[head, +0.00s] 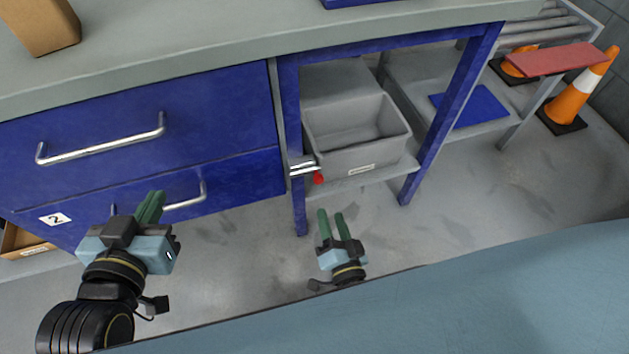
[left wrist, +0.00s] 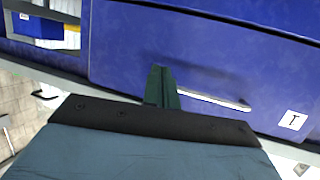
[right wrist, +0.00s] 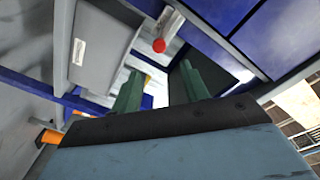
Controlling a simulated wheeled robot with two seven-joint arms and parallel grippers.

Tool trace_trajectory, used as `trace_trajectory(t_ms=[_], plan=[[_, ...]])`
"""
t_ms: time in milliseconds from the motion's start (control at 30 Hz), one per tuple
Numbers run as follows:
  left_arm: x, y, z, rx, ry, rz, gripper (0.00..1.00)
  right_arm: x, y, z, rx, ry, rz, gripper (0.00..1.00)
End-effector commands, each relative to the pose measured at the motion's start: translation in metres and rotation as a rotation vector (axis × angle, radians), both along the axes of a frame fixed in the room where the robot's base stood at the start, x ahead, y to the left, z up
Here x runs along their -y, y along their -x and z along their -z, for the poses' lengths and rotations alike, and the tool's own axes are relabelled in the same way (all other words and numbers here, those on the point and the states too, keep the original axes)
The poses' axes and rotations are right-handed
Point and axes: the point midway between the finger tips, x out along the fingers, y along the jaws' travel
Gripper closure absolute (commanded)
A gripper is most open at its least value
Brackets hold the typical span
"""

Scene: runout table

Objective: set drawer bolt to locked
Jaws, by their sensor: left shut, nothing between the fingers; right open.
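The drawer bolt (head: 304,168) is a short metal rod with a red knob (head: 319,177) at its right end, on the blue post beside the drawers. The knob also shows in the right wrist view (right wrist: 159,45). The lower blue drawer (head: 240,178) carries a label "2" and a metal handle (head: 184,204). My left gripper (head: 151,205) is shut and empty in front of that drawer; its fingers also show in the left wrist view (left wrist: 161,87). My right gripper (head: 331,222) is open and empty, below and apart from the red knob. Its two fingers straddle the knob's direction in the right wrist view (right wrist: 160,85).
A grey bin (head: 357,137) stands on a low shelf just right of the bolt. Blue table legs (head: 452,110) frame it. An upper drawer (head: 220,110) has a long handle. An orange cone (head: 577,92) stands far right. The floor around my right gripper is clear.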

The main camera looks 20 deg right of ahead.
Motion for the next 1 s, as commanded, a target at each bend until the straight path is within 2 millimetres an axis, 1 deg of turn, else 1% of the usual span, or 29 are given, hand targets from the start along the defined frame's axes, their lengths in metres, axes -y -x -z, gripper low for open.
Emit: trace_trajectory(t_ms=[100, 333, 467, 700, 800, 1000], plan=[[0.005, -0.006, -0.015, 0.1, 0.028, 0.008, 1.0, 0.0, -0.018, 0.001, 0.003, 0.0, 0.0, 0.55], [0.014, -0.011, -0.051, 0.32, 0.093, 0.024, 1.0, 0.001, -0.051, 0.002, 0.001, 0.001, -0.001, 0.55], [0.017, -0.009, -0.072, 0.444, 0.132, 0.031, 1.0, 0.002, -0.068, 0.002, 0.0, 0.001, 0.0, 0.55], [0.02, 0.0, -0.107, 0.654, 0.199, 0.044, 1.0, 0.002, -0.096, 0.002, -0.001, 0.002, -0.001, 0.55], [0.02, 0.003, -0.114, 0.716, 0.217, 0.046, 1.0, 0.003, -0.107, 0.002, -0.001, 0.003, -0.001, 0.55], [0.02, 0.008, -0.123, 0.785, 0.238, 0.048, 1.0, 0.003, -0.118, 0.001, -0.002, 0.002, -0.001, 0.55]])
